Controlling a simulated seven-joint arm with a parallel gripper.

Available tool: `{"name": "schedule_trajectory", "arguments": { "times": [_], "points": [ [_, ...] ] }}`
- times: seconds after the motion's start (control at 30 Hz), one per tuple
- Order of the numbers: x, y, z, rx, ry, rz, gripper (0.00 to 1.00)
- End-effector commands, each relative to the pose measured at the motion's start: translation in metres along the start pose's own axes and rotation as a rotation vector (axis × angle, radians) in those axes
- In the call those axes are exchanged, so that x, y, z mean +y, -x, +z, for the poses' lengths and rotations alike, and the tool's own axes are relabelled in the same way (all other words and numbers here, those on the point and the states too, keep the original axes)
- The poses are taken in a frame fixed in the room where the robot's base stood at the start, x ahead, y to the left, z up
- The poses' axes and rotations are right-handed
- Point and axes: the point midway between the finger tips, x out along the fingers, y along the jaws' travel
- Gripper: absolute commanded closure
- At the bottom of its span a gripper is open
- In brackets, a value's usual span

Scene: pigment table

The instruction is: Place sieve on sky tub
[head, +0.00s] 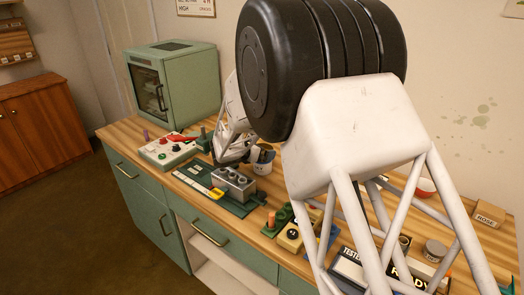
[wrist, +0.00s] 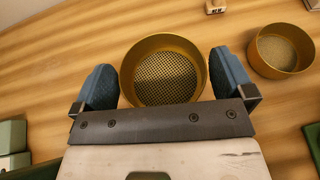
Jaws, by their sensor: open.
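A round brass sieve (wrist: 165,72) with a dark mesh floor stands on the wood table in the wrist view. My gripper (wrist: 164,82) is open, with one blue-grey finger at each side of this sieve; I cannot tell whether they touch it. A second round brass sieve-like pan (wrist: 281,51) stands to the right, apart from the gripper. I cannot make out a sky tub for certain.
A green cabinet (head: 175,82) stands at the back left beside a control panel (head: 167,151). A grey block with round holes (head: 234,184) sits on a green mat. My arm hides much.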

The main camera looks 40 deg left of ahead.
Motion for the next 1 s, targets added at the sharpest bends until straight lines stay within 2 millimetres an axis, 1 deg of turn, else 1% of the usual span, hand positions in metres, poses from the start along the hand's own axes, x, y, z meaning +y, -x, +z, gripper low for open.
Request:
{"name": "schedule_trajectory", "arguments": {
  "times": [0.17, 0.5, 0.7, 0.83, 1.0],
  "points": [
    [0.000, 0.020, 0.000, 0.000, 0.000, 0.001, 0.00],
    [0.001, 0.075, 0.001, -0.001, 0.000, 0.002, 0.00],
    [0.000, 0.100, 0.000, 0.000, -0.001, 0.001, 0.00],
    [0.000, 0.109, 0.000, 0.000, 0.000, 0.000, 0.00],
    [0.000, 0.113, 0.000, 0.000, 0.000, -0.001, 0.00]
  ]
}}
